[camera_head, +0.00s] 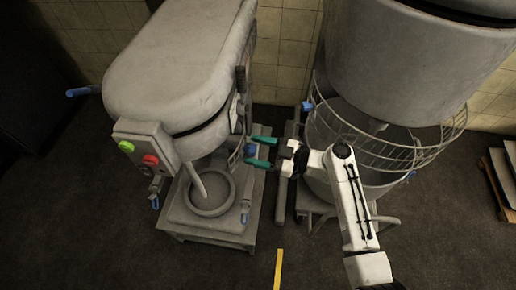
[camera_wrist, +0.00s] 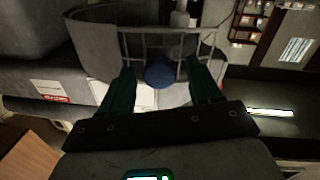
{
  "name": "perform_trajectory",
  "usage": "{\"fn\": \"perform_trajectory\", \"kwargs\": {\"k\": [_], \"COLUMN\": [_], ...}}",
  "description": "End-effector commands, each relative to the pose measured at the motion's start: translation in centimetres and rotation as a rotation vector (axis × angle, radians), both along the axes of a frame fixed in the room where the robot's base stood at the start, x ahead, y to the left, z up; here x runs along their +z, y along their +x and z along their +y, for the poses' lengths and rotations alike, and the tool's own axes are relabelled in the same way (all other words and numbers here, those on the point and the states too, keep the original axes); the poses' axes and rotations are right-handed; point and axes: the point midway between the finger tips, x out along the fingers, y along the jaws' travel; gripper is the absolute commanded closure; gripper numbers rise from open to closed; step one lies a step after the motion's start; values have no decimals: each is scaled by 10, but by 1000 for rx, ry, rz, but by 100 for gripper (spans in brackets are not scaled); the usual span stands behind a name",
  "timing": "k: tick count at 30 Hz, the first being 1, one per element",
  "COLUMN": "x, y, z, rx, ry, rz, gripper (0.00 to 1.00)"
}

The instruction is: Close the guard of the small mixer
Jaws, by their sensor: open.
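The small mixer (camera_head: 180,65) stands at the left in the head view, with a green and a red button on its front. Its wire guard (camera_head: 236,158) sits at the right side under the mixer head, partly hidden, with a blue knob (camera_head: 250,150). In the wrist view, the guard's bars (camera_wrist: 205,45) and the blue knob (camera_wrist: 159,72) show ahead. My gripper (camera_head: 262,152) is open at the guard's right side. In the wrist view, the teal fingers of my gripper (camera_wrist: 160,88) stand either side of the knob. Contact cannot be told.
A large mixer (camera_head: 400,60) with its own wire guard (camera_head: 385,150) stands close on the right, behind my arm. The small mixer's round bowl holder (camera_head: 209,191) is empty below its head. Dark floor in front is clear, with a yellow strip (camera_head: 278,270).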

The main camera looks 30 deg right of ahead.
Motion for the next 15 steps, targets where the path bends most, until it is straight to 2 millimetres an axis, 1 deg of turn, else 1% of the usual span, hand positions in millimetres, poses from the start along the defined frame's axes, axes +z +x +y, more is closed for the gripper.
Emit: {"fn": "perform_trajectory", "kwargs": {"k": [5,6,15], "x": [0,0,0], "y": [0,0,0], "z": [0,0,0], "rx": [0,0,0], "ry": [0,0,0], "rz": [0,0,0], "gripper": [37,39,68]}}
